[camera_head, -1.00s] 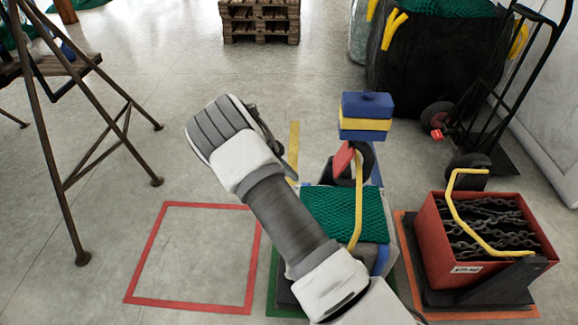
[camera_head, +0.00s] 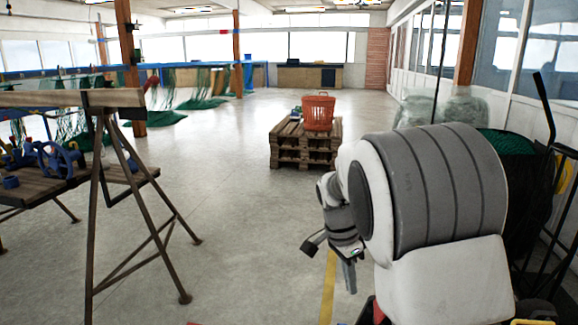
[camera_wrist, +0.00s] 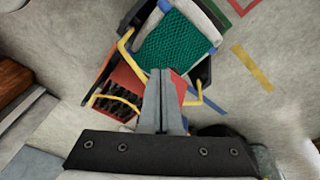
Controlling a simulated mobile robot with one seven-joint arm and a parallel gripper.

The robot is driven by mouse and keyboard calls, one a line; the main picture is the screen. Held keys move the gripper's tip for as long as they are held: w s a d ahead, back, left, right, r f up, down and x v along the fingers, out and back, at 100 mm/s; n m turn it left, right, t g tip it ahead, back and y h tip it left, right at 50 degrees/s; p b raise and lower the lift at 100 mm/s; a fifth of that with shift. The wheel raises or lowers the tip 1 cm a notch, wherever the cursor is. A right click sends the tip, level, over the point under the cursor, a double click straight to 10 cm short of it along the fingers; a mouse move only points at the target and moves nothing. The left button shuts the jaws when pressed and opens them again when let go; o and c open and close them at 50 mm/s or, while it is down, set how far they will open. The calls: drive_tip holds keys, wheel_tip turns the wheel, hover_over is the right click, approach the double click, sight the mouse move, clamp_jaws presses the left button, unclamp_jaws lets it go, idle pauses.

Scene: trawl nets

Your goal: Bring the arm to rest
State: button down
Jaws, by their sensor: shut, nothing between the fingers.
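My gripper (camera_wrist: 161,130) is shut and empty in the wrist view, its two fingers side by side. It points down over the floor loads and seems well above them. Below the fingers, the wrist view shows a crate with green netting (camera_wrist: 176,47) and a red bin of dark chain (camera_wrist: 118,88) with a yellow handle.
A wooden trestle (camera_head: 100,98) and a bench with blue items (camera_head: 60,160) stand at left. A pallet stack (camera_head: 305,148) bears an orange basket (camera_head: 318,112). A dark bag with green net (camera_head: 510,150) and a hand truck (camera_head: 565,150) are at right. The middle floor is clear.

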drive_tip(key=s+r+n+t+y, duration=0.25)
drive_tip(key=s+r+n, duration=0.35)
drive_tip(key=s+r, duration=0.5)
drive_tip(key=s+n+t, duration=0.4)
drive_tip(key=s+n, duration=0.4)
drive_tip(key=s, duration=0.6)
wheel_tip(320, 180, up, 29)
drive_tip(key=p, duration=2.8)
drive_tip(key=shift+w+d+g, duration=0.15)
drive_tip(key=shift+d+g, duration=0.1)
drive_tip(key=shift+g, duration=0.1)
